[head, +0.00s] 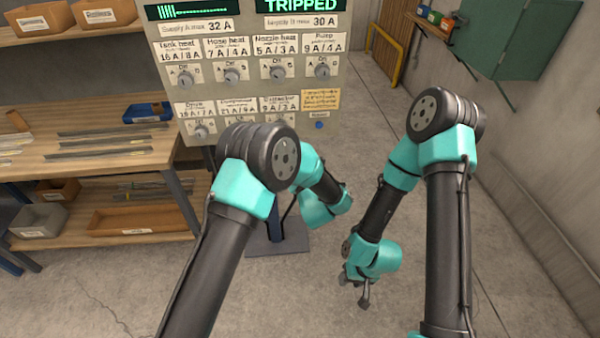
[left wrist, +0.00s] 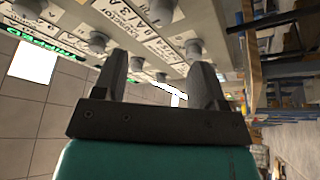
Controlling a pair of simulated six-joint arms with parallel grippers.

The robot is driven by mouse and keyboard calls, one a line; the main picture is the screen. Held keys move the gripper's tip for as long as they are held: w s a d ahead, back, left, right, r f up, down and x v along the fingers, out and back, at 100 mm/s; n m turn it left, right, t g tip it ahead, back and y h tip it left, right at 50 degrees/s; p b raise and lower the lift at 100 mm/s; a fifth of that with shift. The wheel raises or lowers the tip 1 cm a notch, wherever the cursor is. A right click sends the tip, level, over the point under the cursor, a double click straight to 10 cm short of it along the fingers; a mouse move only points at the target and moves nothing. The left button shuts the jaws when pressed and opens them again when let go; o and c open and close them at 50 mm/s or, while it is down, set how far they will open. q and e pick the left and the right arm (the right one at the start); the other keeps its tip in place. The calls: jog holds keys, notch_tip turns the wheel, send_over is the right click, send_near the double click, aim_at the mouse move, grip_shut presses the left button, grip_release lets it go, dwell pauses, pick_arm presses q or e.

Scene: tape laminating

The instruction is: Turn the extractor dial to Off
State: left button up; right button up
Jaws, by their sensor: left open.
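The extractor dial is a grey knob (left wrist: 160,11) on the panel's lower row, at the top of the left wrist view. In the head view its label (head: 278,104) shows, but my left arm hides the dial. The setting it points to cannot be read. My left gripper (left wrist: 165,88) is open, with nothing between its fingers. Its fingers reach toward the panel and appear apart from the extractor dial; my arm hides it in the head view. My right gripper (head: 356,291) hangs low over the floor, away from the panel, with its small fingertips apart and empty.
The panel (head: 350,125) has several other dials in two rows, a blue button (head: 319,125) right of the extractor label and a display reading TRIPPED (head: 300,5). Wooden shelves (head: 90,150) with bins stand at left. The floor (head: 450,240) at right is clear.

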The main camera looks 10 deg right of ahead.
pick_arm(q)
jog(key=shift+v, duration=2.1)
jog(key=a+f+m+g+h, duration=0.55)
jog(key=a+f+g, duration=0.35)
jog(key=a+f, duration=0.8)
jog(key=s+a+f+m+g+h, duration=0.1)
jog(key=s+a+g, duration=0.4)
jog(key=s, duration=0.8)
jog(key=s+a+f+m+g+h, duration=0.2)
jog(key=s+a+g, duration=0.4)
jog(key=s+a, duration=0.5)
notch_tip(320, 180, down, 2)
jog(key=s+m, duration=0.1)
jog(key=s, duration=0.2)
jog(key=shift+a+f+m, duration=0.2)
jog(key=shift+f+m, duration=0.05)
jog(key=shift+m, duration=0.1)
